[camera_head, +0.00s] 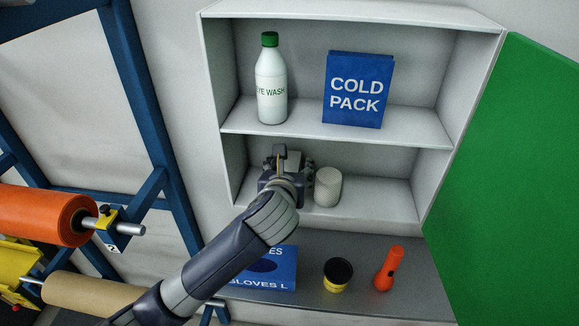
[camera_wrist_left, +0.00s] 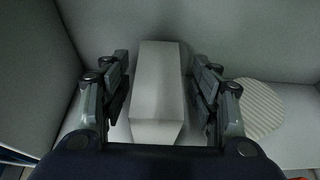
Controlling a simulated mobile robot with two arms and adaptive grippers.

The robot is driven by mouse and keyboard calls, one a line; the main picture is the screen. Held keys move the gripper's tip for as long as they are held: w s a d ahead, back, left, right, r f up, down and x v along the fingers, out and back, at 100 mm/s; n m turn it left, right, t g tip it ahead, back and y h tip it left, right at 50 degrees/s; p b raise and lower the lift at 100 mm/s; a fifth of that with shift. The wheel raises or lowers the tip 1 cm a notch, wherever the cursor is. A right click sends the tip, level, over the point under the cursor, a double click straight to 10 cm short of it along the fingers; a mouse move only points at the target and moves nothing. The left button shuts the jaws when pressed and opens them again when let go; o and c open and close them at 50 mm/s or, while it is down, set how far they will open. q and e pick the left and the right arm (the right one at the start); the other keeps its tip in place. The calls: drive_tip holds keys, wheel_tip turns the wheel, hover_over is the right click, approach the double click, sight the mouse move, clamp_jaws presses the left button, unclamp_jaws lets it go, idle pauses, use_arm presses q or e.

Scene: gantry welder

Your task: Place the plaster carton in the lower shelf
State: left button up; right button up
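The plaster carton (camera_wrist_left: 157,85) is a plain white box standing on the lower shelf (camera_head: 380,197) of the cabinet. In the head view it is mostly hidden behind my left gripper (camera_head: 283,168). In the left wrist view my left gripper (camera_wrist_left: 161,75) has one finger on each side of the carton. A narrow gap shows between each finger and the carton, so the gripper is open around it. My right gripper is in neither view.
A white roll (camera_head: 328,187) stands close to the right of my left gripper. The upper shelf holds an eye wash bottle (camera_head: 271,82) and a cold pack box (camera_head: 358,90). Below are a glove box (camera_head: 268,270), a black-topped tub (camera_head: 338,274) and an orange flashlight (camera_head: 388,269). A green door (camera_head: 510,180) hangs open.

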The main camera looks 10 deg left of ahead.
use_arm(q)
drive_tip(key=shift+w+f, duration=0.15)
drive_tip(key=shift+w, duration=0.2)
drive_tip(key=b+v, duration=0.1)
drive_tip(key=v, duration=0.3)
drive_tip(key=shift+s+b, duration=0.15)
drive_tip(key=shift+b, duration=0.2)
drive_tip(key=b+v, duration=0.1)
drive_tip(key=v, duration=0.7)
drive_tip(key=shift+b, duration=0.3)
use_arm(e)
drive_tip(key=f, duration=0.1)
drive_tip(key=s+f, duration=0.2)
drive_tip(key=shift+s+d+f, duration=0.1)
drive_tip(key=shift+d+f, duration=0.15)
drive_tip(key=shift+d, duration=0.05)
